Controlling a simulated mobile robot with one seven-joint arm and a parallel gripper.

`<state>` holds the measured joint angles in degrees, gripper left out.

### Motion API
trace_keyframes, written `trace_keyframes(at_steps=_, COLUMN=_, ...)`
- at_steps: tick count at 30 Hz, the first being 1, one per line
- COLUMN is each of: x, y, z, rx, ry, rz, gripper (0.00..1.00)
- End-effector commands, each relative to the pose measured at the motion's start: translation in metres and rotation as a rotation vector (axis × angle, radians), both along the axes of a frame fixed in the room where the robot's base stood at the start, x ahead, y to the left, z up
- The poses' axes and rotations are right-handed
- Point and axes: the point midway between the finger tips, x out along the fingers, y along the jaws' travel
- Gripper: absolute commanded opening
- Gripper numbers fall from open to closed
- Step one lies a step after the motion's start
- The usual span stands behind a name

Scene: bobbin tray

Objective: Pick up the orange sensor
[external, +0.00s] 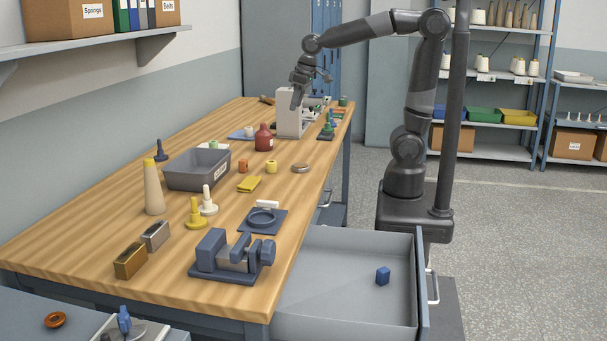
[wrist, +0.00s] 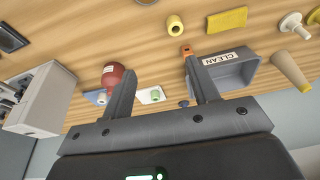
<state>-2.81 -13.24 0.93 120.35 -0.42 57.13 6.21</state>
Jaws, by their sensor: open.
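The orange sensor (external: 243,166) is a small orange block standing on the wooden bench just right of the grey bin (external: 190,180). In the wrist view the orange sensor (wrist: 186,50) shows just beyond the tip of my right finger, beside the bin marked CLEAN (wrist: 240,72). My gripper (external: 296,104) is high over the far part of the bench, near the white box-shaped machine, well away from the sensor. In the wrist view my gripper (wrist: 160,66) is open, with nothing between its fingers.
A red bottle (external: 263,138) stands behind the sensor, and a yellow spool (external: 271,167) stands to its right. A yellow block (external: 249,184) lies in front. An open drawer (external: 340,285) juts out at the front right.

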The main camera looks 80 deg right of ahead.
Motion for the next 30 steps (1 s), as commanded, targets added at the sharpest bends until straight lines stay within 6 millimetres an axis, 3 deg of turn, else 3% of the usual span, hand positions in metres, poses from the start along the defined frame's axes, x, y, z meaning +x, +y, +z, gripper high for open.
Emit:
trace_keyframes(at_steps=8, x=0.081, y=0.02, z=-0.029, rx=0.003, ry=0.111, rz=-0.017, gripper=0.55)
trace_keyframes(at_steps=18, x=0.164, y=0.046, z=-0.089, rx=0.002, ry=0.231, rz=-0.042, gripper=0.55)
trace_keyframes(at_steps=24, x=0.187, y=0.055, z=-0.114, rx=0.0, ry=0.269, rz=-0.051, gripper=0.55)
trace_keyframes(at_steps=30, x=0.191, y=0.057, z=-0.134, rx=-0.001, ry=0.278, rz=-0.054, gripper=0.55)
